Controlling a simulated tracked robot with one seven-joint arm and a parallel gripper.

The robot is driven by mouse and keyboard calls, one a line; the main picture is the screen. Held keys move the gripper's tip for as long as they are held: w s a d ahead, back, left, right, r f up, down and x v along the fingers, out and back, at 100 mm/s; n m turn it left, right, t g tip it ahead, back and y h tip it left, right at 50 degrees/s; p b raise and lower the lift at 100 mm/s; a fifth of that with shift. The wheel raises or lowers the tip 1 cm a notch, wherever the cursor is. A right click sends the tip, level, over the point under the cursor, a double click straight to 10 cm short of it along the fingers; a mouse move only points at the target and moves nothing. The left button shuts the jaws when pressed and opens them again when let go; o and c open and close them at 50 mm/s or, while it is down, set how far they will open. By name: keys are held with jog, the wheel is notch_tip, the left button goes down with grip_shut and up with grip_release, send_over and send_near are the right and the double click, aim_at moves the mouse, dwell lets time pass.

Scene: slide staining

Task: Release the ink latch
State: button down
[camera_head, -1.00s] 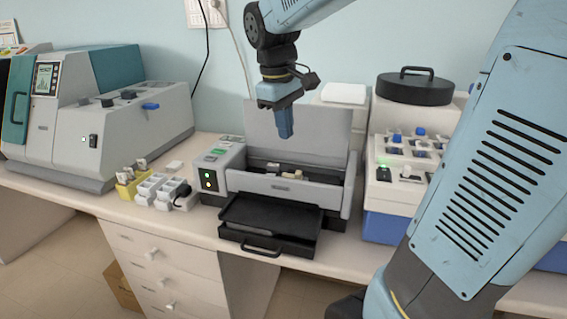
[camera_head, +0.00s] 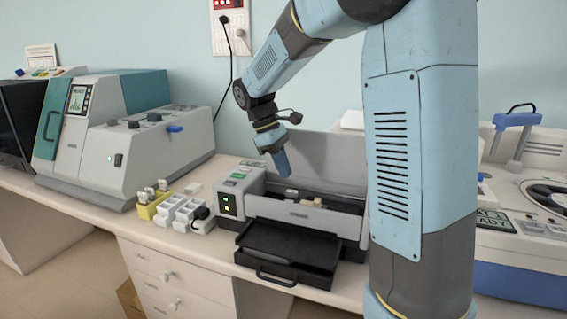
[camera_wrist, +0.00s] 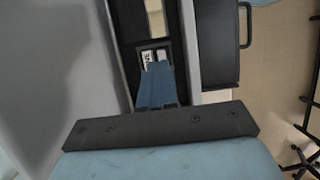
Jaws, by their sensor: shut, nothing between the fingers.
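The grey printer-like machine (camera_head: 253,205) stands on the bench with its lid (camera_head: 330,160) raised and its black front tray (camera_head: 285,250) out. My gripper (camera_head: 288,172) is shut and empty, with its blue fingers pointing down over the open bay. In the wrist view, the fingers (camera_wrist: 157,72) reach toward a small pale part with dark markings (camera_wrist: 150,56) in the dark slot. I cannot tell whether they touch it, or whether it is the ink latch. A cream block (camera_wrist: 156,20) lies farther along the slot. The fingers hide part of the slot.
A large grey and teal machine (camera_head: 150,155) stands at the left. A yellow holder (camera_head: 150,207) and white trays (camera_head: 183,213) sit between it and the printer. A white machine with a round dish (camera_head: 525,200) is at the right. My own arm covers the middle right.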

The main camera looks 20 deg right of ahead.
aim_at(311, 203)
jog(key=x, duration=0.6)
jog(key=shift+f, duration=0.1)
jog(key=shift+s+d, duration=0.8)
jog(key=shift+d, duration=0.2)
jog(key=shift+s+d, duration=0.4)
jog(key=shift+d, duration=0.25)
